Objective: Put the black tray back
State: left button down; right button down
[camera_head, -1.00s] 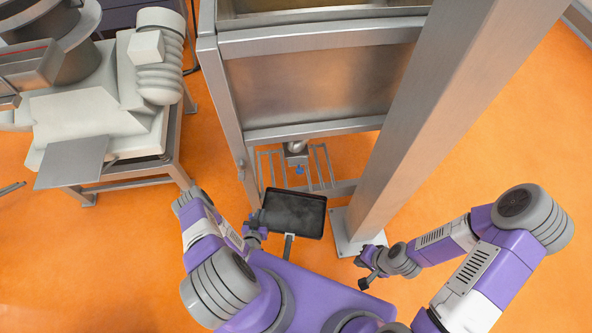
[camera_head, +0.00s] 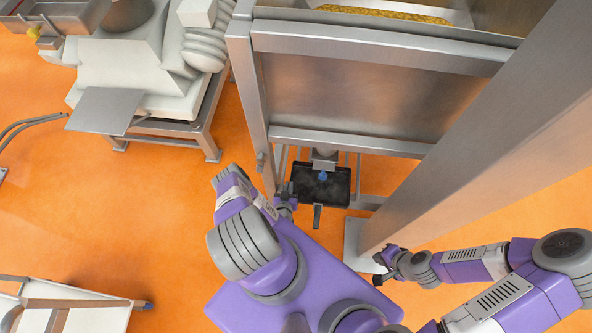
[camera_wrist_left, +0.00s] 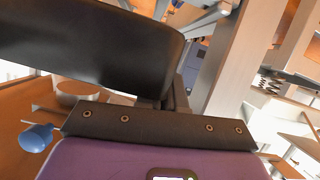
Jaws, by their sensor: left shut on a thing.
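The black tray (camera_head: 335,190) is under the metal frame, beneath the outlet with the blue tip (camera_head: 323,176), which hides part of it. Its handle (camera_head: 317,215) points towards my base. My left gripper (camera_head: 287,202) is shut on the tray's left side. In the left wrist view the dark tray (camera_wrist_left: 90,45) fills the upper left; the fingertips are largely hidden behind it. My right gripper (camera_head: 383,265) is away from the tray, beside the thick post's foot; its jaws are too small to judge.
The frame's left leg (camera_head: 250,100) and the thick metal post (camera_head: 470,140) stand either side of the tray. A pale machine on a stand (camera_head: 150,65) is at the upper left. A white cart (camera_head: 90,318) is at the lower left. Orange floor between them is clear.

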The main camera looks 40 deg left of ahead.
pick_arm(q)
jog(key=w+a, duration=0.1)
jog(key=w, duration=0.1)
jog(key=w+a+b, duration=0.1)
jog(key=w+a, duration=0.1)
jog(key=w, duration=0.1)
jog(key=w+a+b, duration=0.1)
jog(key=w+a, duration=0.1)
jog(key=w, duration=0.1)
jog(key=shift+w, duration=0.2)
notch_tip(320, 180, down, 4)
jog(key=shift+r+b, duration=0.15)
jog(key=shift+b, duration=0.9)
jog(key=shift+r, duration=0.1)
jog(key=c, duration=1.3)
grip_release()
jog(key=shift+o, duration=0.2)
jog(key=shift+s+d, duration=0.1)
jog(key=p+v, duration=0.4)
jog(key=v, duration=0.7)
jog(key=shift+r+p, duration=0.1)
jog(key=shift+p, duration=0.3)
jog(key=shift+s+d+r, duration=0.1)
jog(key=shift+s+d, duration=0.05)
jog(key=shift+s, duration=0.25)
